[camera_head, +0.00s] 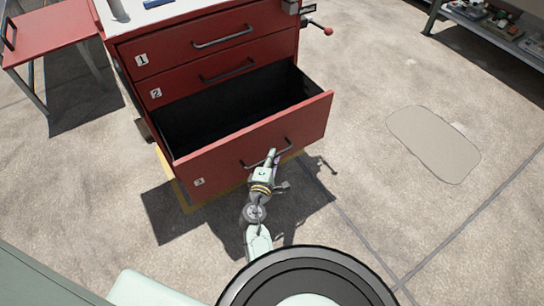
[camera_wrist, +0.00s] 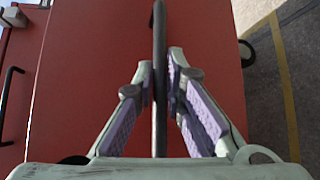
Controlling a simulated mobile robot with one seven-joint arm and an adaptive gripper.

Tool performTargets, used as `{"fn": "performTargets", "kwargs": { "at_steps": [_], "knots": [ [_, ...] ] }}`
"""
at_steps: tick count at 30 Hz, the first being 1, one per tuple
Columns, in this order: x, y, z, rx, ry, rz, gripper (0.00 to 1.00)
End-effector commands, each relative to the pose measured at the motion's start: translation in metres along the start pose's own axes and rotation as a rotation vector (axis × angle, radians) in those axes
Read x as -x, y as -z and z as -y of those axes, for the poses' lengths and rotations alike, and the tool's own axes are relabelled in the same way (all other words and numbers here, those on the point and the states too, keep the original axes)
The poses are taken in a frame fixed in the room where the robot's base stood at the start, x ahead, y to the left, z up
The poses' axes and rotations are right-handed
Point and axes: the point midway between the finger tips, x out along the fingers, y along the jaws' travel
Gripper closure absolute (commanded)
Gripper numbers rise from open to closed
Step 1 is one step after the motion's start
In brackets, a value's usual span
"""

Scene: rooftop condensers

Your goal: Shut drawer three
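Drawer three (camera_head: 250,146) is the lowest drawer of a red cabinet and stands pulled far out, its dark, empty-looking inside showing. Its front bears a "3" label (camera_head: 199,182) at lower left. My gripper (camera_head: 271,157) is at the dark bar handle (camera_head: 285,149) of this front. In the wrist view the handle (camera_wrist: 159,110) runs upright between my two fingers (camera_wrist: 160,70). The fingertips close in on both sides of the bar and look to be touching it. The red drawer front (camera_wrist: 90,90) lies behind them.
Drawer one (camera_head: 205,45) and drawer two (camera_head: 225,72) above are shut. A red side table (camera_head: 45,42) stands at the left, and a shelf with small items (camera_head: 495,25) at the upper right. The concrete floor (camera_head: 370,200) to the right is clear.

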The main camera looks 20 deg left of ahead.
Motion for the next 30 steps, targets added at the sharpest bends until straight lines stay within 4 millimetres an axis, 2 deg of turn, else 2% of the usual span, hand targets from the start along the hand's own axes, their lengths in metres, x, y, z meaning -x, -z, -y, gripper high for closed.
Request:
{"fn": "performTargets", "kwargs": {
  "at_steps": [4,24,30],
  "knots": [
    [-0.0001,0.0,-0.0001,0.0,0.0,0.0,1.0],
    [-0.0004,-0.0004,-0.0003,0.001,-0.001,0.001,1.0],
    [-0.0075,-0.0015,-0.0016,0.0,-0.002,0.001,1.0]
  ]
}}
